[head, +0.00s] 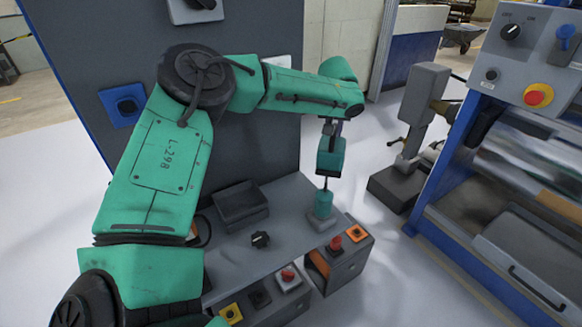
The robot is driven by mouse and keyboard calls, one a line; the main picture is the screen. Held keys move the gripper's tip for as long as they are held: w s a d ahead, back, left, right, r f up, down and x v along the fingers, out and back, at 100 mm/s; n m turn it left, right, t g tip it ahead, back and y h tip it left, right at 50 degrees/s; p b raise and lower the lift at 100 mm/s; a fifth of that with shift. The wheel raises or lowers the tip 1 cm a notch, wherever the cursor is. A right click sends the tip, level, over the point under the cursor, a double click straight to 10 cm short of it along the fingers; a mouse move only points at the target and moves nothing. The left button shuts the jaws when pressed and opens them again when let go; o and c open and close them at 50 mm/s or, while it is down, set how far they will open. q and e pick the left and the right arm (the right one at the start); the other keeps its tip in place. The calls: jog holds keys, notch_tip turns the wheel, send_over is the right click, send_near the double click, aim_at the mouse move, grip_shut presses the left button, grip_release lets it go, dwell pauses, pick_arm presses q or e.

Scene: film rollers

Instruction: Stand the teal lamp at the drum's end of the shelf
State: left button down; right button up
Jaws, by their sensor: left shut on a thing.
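The teal lamp (322,205) is a small teal cylinder on a pale grey base, upright at the right end of the grey shelf (290,206). My left gripper (325,184) points straight down from above and is shut on the thin top of the lamp. The lamp's base is at the shelf surface; I cannot tell for certain whether it is resting or just above it. I cannot clearly make out the drum. My right gripper is not in view.
A blue-framed roller machine (500,180) stands at right, beside a grey clamp-like device (412,130).

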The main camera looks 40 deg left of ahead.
pick_arm(q)
jog(key=s+a+f+p, duration=0.1)
jog(key=s+a, duration=0.1)
jog(key=s, duration=0.5)
jog(key=s+a+f, duration=0.2)
jog(key=s+a, duration=0.1)
jog(key=s, duration=0.4)
jog(key=shift+s+f+p, duration=0.2)
jog(key=shift+s+p, duration=0.15)
jog(key=shift+f, duration=0.1)
jog(key=c, duration=1.2)
grip_release()
jog(key=shift+f, duration=0.15)
jog(key=o, duration=0.4)
jog(key=shift+o, duration=0.2)
